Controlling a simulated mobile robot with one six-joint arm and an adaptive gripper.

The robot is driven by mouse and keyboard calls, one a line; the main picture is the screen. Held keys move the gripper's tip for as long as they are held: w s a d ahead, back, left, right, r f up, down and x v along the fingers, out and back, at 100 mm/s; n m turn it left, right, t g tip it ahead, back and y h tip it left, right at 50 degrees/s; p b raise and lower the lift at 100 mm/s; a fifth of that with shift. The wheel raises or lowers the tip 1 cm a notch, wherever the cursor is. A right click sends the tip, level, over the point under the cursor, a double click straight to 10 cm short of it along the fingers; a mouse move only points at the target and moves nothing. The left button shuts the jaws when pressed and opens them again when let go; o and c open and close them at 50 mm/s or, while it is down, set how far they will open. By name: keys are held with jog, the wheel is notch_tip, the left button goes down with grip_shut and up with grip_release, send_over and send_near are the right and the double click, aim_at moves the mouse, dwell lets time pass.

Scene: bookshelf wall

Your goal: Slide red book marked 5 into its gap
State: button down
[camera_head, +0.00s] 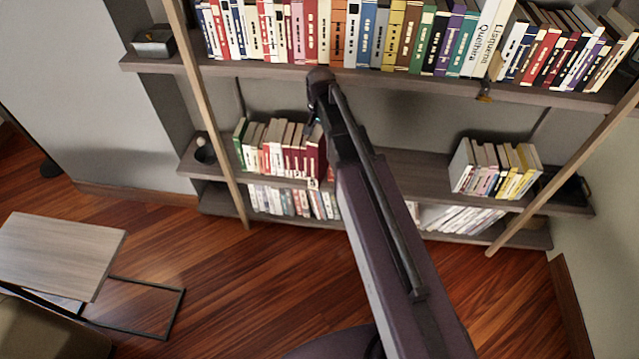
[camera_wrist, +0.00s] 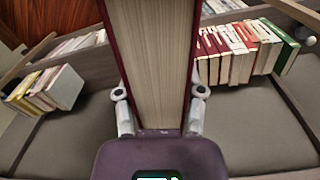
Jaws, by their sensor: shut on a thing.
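A thick dark red book (camera_wrist: 152,60) stands between the two fingers of my gripper (camera_wrist: 160,108) in the wrist view. Its pale page edges face the camera and dark red cover edges show on both sides. The gripper is shut on it. In the head view the red book (camera_head: 317,155) shows partly beside my arm, at the right end of the left book row on the middle shelf; my arm hides much of it. The gap cannot be made out, and whether the book touches the row is unclear.
A row of red and white books (camera_wrist: 235,50) stands close to the held book in the wrist view. A second group of books (camera_head: 495,168) stands at the right of the middle shelf. The upper shelf (camera_head: 400,78) hangs above, packed with books. A small table (camera_head: 60,250) stands at left.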

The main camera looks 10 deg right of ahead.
jog(key=w+f+n+b, duration=0.1)
jog(key=w+f+b, duration=0.3)
jog(key=f+b, duration=1.1)
jog(key=w+d+f+n+b, duration=0.1)
jog(key=w+f+b, duration=0.3)
jog(key=f+b, duration=1.1)
jog(key=shift+w+f, duration=0.15)
jog(key=shift+f, duration=0.45)
jog(key=shift+d, duration=0.1)
jog(key=shift+w, duration=0.1)
